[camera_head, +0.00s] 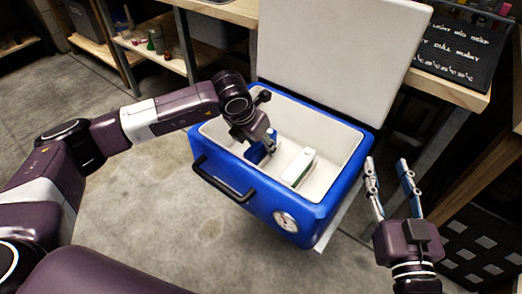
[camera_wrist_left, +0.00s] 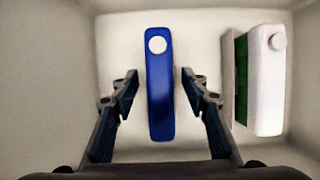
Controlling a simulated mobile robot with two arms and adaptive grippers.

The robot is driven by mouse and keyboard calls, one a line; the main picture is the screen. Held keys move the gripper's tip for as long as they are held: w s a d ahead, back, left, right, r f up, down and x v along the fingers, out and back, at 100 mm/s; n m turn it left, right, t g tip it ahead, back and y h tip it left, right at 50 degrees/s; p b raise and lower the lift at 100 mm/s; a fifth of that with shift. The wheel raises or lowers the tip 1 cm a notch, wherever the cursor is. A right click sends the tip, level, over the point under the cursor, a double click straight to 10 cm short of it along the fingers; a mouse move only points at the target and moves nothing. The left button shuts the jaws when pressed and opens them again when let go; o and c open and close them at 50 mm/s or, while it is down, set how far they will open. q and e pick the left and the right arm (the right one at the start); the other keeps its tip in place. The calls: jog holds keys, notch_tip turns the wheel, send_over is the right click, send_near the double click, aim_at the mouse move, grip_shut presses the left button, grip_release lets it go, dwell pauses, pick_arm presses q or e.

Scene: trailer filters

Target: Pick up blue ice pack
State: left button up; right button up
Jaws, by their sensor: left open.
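The blue ice pack (camera_wrist_left: 160,85) stands on edge inside the open blue cooler (camera_head: 250,205), with a white round cap on top. In the head view the ice pack (camera_head: 258,152) is partly hidden by my left gripper (camera_head: 268,143). In the left wrist view my left gripper (camera_wrist_left: 158,88) is open, with one finger on each side of the ice pack. A gap shows between each finger and the pack. My right gripper (camera_head: 388,170) is open and empty, outside the cooler to its right.
A white and green pack (camera_wrist_left: 265,80) stands in the cooler to the right of the blue one. The white lid (camera_head: 335,50) is raised at the back. A black handle (camera_head: 222,178) is on the cooler's front. A wooden workbench (camera_head: 455,90) stands behind on the right.

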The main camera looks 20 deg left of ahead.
pick_arm(q)
jog(key=shift+f, duration=0.1)
dwell(0.8)
grip_shut()
